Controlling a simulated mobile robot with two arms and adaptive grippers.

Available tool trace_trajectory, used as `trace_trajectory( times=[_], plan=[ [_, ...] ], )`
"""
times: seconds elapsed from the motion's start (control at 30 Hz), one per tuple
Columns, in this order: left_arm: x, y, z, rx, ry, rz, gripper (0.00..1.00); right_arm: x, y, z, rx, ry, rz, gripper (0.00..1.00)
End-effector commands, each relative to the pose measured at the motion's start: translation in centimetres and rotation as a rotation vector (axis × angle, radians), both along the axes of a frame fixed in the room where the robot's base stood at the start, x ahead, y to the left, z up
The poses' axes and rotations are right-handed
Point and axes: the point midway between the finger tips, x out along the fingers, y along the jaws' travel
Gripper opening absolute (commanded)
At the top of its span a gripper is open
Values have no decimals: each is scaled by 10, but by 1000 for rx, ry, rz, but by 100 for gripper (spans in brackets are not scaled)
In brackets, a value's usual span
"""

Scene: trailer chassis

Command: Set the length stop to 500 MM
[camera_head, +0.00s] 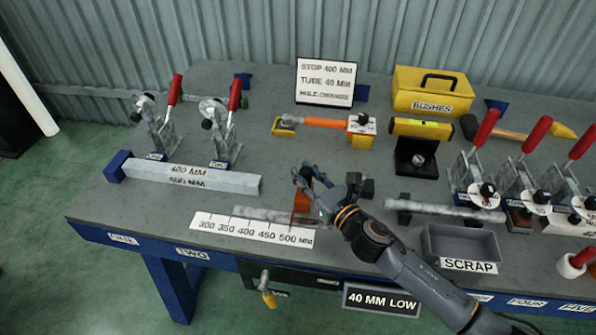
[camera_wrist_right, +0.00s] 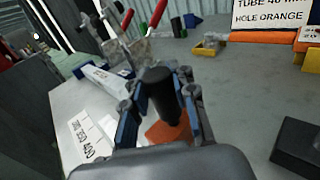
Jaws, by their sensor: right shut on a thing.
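The length stop is an orange block (camera_head: 302,199) on a rail at the table's front, behind the white scale (camera_head: 252,230) marked 300 to 500 MM. It stands near the 500 end; the exact reading is hard to tell because my gripper partly covers it. My right gripper (camera_head: 306,177) is shut on the stop's black knob. In the right wrist view the black knob (camera_wrist_right: 161,92) is between the fingers, with the orange block (camera_wrist_right: 168,131) below. My left gripper is not in view.
A sign (camera_head: 326,82) reads STOP 400 MM, TUBE 40 MM, HOLE ORANGE. A grey bar (camera_head: 190,179) lies left behind the scale. Red-handled clamps (camera_head: 225,130) stand behind it. A scrap tray (camera_head: 460,243) and a tube (camera_head: 445,209) are to the right. A yellow bushes box (camera_head: 430,97) stands at the back.

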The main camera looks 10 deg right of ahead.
Motion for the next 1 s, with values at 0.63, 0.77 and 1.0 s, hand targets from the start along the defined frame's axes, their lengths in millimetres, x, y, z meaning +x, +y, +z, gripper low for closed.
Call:
trace_trajectory(
  times=[0.63,0.77,1.0],
  plan=[
    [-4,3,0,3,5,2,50,-8,-6,-3,-5,4,-3,50],
    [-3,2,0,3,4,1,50,-27,-15,-4,-4,7,-2,50],
    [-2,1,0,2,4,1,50,-69,-36,-4,-4,8,-3,50]
  ],
)
